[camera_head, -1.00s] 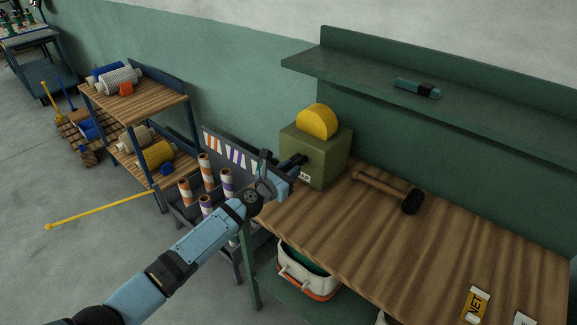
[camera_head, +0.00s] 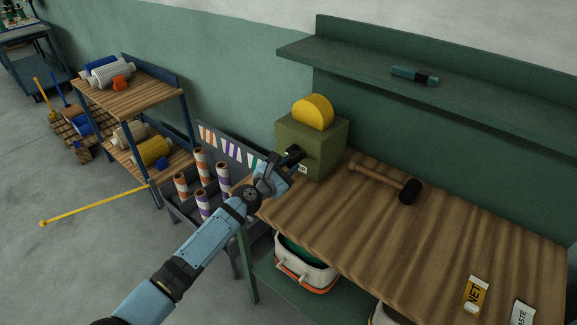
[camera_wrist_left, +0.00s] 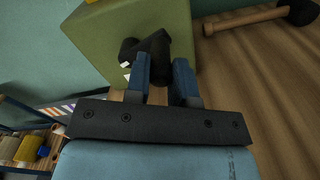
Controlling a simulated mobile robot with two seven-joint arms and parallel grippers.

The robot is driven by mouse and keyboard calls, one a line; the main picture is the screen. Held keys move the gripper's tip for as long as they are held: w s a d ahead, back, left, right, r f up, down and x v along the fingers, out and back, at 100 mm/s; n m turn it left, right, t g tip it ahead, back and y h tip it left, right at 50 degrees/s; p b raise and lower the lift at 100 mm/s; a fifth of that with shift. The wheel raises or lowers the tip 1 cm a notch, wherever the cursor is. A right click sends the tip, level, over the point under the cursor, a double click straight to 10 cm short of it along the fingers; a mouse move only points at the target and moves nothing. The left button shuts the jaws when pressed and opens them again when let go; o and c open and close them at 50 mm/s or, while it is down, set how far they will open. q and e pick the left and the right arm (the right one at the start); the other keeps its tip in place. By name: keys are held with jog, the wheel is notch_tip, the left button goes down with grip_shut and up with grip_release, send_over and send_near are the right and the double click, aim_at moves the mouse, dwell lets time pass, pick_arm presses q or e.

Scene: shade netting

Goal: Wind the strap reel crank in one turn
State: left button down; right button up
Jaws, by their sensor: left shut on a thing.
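The strap reel is an olive-green box (camera_head: 311,148) with a yellow disc (camera_head: 313,112) rising from its top. It stands at the left back end of the wooden bench. Its black crank (camera_head: 293,154) sticks out of the side facing my left arm. In the left wrist view the crank (camera_wrist_left: 153,45) lies at the fingertips, in front of the green box (camera_wrist_left: 105,35). My left gripper (camera_head: 284,170) is shut on the crank's handle; its two blue fingers (camera_wrist_left: 161,75) stand either side of it and partly hide the grip. My right gripper is out of view.
A mallet (camera_head: 375,179) lies on the bench (camera_head: 350,235) right of the reel. A shelf (camera_head: 430,95) above holds a teal tool (camera_head: 414,76). A bin (camera_head: 306,271) sits under the bench.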

pick_arm(q)
jog(key=c, duration=1)
grip_release()
jog(key=p+v, duration=0.2)
jog(key=v, duration=1.2)
